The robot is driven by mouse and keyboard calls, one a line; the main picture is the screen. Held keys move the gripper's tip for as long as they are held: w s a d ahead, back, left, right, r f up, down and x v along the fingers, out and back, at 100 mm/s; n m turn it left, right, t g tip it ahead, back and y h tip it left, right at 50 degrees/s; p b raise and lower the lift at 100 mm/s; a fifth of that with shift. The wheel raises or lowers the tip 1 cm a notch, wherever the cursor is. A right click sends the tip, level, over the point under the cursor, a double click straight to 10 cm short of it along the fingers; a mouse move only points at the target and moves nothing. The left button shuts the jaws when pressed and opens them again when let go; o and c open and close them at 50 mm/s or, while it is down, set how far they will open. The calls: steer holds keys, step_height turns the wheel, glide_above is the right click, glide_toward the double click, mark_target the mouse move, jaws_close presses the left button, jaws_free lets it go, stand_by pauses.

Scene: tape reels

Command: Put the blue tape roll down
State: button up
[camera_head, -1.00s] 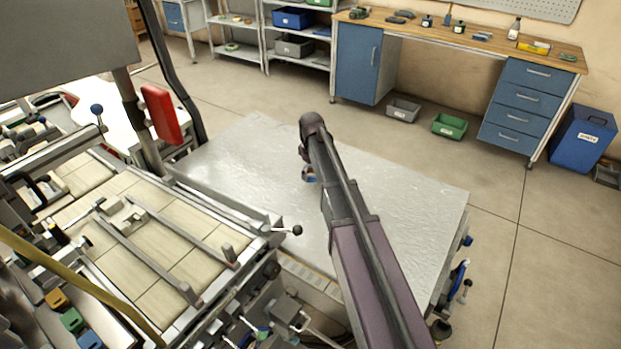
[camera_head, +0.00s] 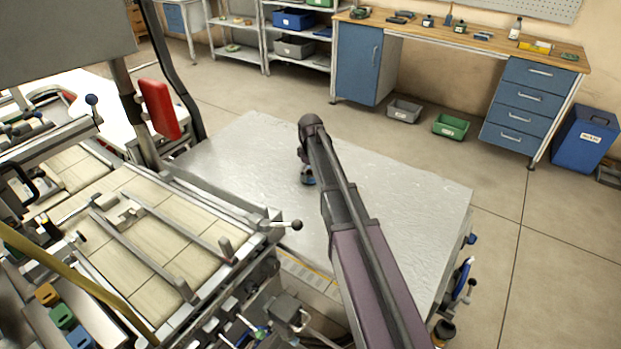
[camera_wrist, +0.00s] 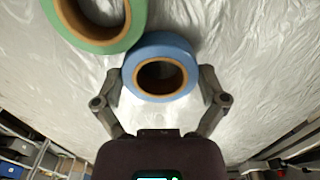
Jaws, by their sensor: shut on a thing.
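The blue tape roll (camera_wrist: 160,45) sits between the two fingers of my gripper (camera_wrist: 160,73) in the wrist view, its brown core facing the camera. The gripper is shut on its sides. In the head view a small part of the blue roll (camera_head: 308,179) shows below the wrist, at or just above the metal tabletop (camera_head: 400,200); I cannot tell if it touches. A larger green tape roll (camera_wrist: 128,38) is beside it at the upper left in the wrist view, its edge against or very near the blue roll. My arm hides the green roll in the head view.
The tabletop around the rolls is otherwise clear, covered in wrinkled shiny film. A machine with a tiled bed (camera_head: 130,235) and a ball-ended lever (camera_head: 296,225) borders it on the left. A workbench (camera_head: 460,45) and a blue bin (camera_head: 584,138) stand farther back.

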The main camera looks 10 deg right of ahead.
steer(key=shift+f, duration=0.25)
steer(key=o, duration=0.7)
steer(key=shift+o, duration=0.2)
steer(key=shift+r, duration=0.15)
step_height(320, 180, up, 12)
steer(key=p, duration=1.2)
stand_by(0.6)
steer(key=s+m, duration=0.9)
steer(key=s, duration=1.8)
steer(key=shift+s, duration=0.25)
